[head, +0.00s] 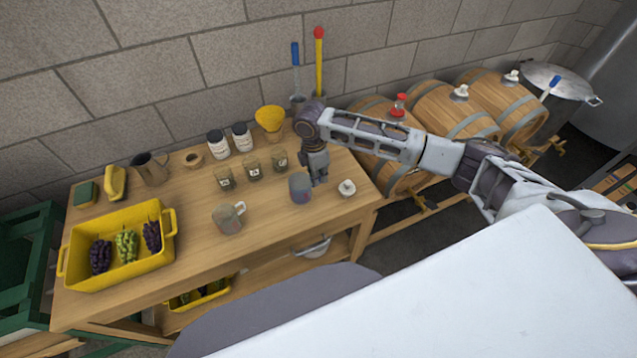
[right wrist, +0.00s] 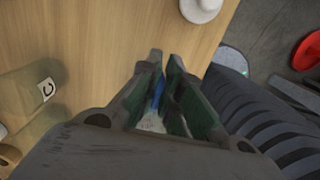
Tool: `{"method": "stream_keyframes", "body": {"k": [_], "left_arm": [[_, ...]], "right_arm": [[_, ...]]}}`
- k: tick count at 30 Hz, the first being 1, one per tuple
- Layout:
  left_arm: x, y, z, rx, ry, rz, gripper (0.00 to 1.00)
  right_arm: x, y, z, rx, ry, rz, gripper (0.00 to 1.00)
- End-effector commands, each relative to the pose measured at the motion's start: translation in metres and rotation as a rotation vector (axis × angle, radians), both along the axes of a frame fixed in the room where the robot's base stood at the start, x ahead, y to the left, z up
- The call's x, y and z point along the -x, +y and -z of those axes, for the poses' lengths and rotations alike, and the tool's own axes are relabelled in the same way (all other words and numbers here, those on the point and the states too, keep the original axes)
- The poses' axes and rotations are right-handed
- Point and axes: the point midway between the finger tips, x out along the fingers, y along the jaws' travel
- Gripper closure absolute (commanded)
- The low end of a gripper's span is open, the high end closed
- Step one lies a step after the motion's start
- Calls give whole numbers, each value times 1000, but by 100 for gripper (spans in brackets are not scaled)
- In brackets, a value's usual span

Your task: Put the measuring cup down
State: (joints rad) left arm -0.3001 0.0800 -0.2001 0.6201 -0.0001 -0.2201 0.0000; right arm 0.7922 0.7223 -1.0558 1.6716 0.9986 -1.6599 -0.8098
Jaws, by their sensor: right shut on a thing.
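The measuring cup (head: 300,188) is a small grey-purple cup in the head view, right of the middle of the wooden table. My right gripper (head: 319,178) points down just to its right, shut on it, apparently at its handle. In the right wrist view a blue and whitish sliver shows between the fingers (right wrist: 165,85); the rest of the cup is hidden there. I cannot tell whether its base touches the table (head: 215,265). My left gripper is not in view.
A white stopper (head: 347,188) lies near the table's right edge. Labelled jars (head: 280,160) stand behind left, a clear handled jug (head: 229,218) farther left and nearer me. A yellow grape crate (head: 128,280) is at left. Bare wood lies between jug and cup.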

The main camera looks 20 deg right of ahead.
Motion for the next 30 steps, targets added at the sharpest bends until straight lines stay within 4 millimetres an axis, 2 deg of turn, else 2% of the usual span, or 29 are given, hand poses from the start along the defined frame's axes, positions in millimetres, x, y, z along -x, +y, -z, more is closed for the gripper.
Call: {"method": "stream_keyframes", "body": {"k": [10,24,25,30], "left_arm": [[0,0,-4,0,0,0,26],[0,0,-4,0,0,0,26],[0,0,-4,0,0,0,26],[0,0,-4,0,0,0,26]], "right_arm": [[1,0,32,0,1,-2,100],[1,0,37,0,1,-1,100],[1,0,37,1,1,-1,92],[1,0,37,1,1,-1,72]]}}
